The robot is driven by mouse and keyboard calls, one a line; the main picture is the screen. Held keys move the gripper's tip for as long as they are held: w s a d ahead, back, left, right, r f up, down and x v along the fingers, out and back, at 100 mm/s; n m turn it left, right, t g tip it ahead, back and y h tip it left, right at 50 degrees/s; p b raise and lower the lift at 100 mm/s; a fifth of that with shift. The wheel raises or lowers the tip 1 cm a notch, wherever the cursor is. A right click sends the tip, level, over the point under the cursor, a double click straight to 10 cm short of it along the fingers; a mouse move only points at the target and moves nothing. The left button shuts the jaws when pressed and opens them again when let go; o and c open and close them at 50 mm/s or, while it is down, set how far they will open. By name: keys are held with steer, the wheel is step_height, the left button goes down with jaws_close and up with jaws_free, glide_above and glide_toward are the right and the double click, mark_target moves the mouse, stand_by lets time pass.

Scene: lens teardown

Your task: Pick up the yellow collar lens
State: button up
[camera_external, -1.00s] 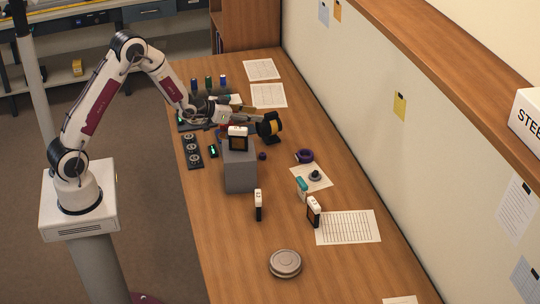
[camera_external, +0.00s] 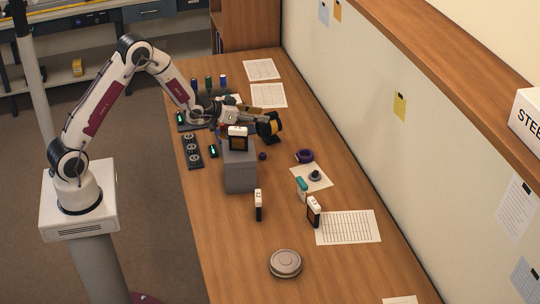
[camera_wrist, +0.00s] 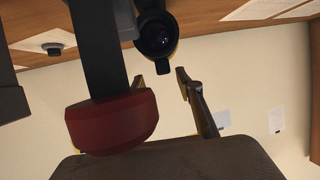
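The yellow collar lens (camera_external: 270,125) is a dark barrel with a yellow band, raised on a small black stand near the back middle of the table. My gripper (camera_external: 255,121) is close on its left, at about the same height; whether they touch is not clear. In the wrist view my gripper (camera_wrist: 160,80) shows two fingers with a gap between them and nothing clearly held.
A grey block (camera_external: 240,172) with a white-topped device (camera_external: 238,138) stands just in front of my gripper. A red-ended dark part (camera_wrist: 112,122) hides much of the wrist view. The front left of the table is clear.

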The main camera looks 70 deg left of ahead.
mark_target(268, 114)
steer(key=shift+w+a+f, duration=0.3)
steer(key=shift+w, duration=0.35)
steer(key=shift+w+a+f, duration=0.25)
steer(key=shift+w+a, duration=0.05)
steer(key=shift+w, duration=0.35)
steer(key=shift+x, duration=1)
steer(key=shift+w+r, duration=0.1)
jaws_close()
